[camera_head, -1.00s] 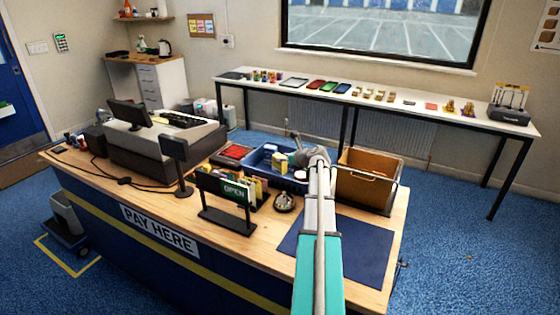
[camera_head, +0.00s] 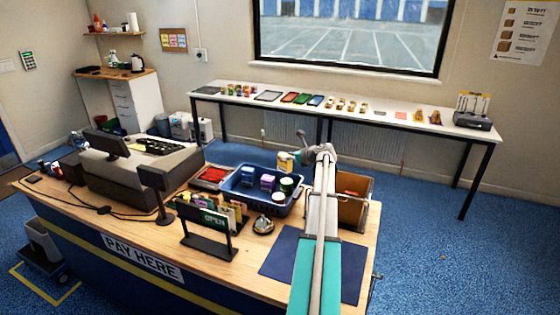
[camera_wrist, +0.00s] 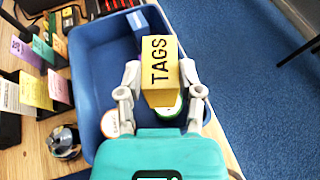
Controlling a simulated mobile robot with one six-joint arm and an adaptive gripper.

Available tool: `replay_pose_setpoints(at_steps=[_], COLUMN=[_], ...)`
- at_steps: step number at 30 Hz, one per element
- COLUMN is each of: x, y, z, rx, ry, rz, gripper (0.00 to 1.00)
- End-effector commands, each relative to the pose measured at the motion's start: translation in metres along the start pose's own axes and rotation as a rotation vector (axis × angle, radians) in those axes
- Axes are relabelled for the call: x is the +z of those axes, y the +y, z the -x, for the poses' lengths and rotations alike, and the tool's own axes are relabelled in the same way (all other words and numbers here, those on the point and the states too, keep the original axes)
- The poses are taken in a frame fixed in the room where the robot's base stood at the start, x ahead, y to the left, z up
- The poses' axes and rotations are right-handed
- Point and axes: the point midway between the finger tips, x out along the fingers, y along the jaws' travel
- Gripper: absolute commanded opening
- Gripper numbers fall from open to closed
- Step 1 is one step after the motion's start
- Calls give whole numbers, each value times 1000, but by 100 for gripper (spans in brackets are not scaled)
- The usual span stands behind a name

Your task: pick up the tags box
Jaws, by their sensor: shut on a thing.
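The tags box (camera_wrist: 160,65) is a yellow box with "TAGS" in black on its side. In the wrist view it sits between the two fingers of my gripper (camera_wrist: 160,92), which is shut on it. In the head view the tags box (camera_head: 285,161) shows small and pale yellow at the end of my arm, above the back of the blue tray (camera_head: 235,198). My gripper (camera_head: 296,156) is partly hidden there by my wrist. The tray's wall also shows in the wrist view (camera_wrist: 88,75).
The tray holds blue and purple boxes and round tins. A cardboard-brown bin (camera_head: 352,212) stands to its right, partly behind my arm. An OPEN sign rack (camera_head: 208,232) and a bell (camera_head: 263,225) stand in front. A dark blue mat (camera_head: 280,255) lies bare at the counter's front right.

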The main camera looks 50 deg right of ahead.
Motion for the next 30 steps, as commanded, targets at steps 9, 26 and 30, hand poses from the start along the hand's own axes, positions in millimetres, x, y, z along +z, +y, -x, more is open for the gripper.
replay_pose_setpoints(at_steps=[9,26,30], x=[1,3,10], y=[-5,-5,-3], z=[4,1,-9], rx=[0,1,2], ry=[0,0,2], rz=[0,0,0], gripper=[0,0,0])
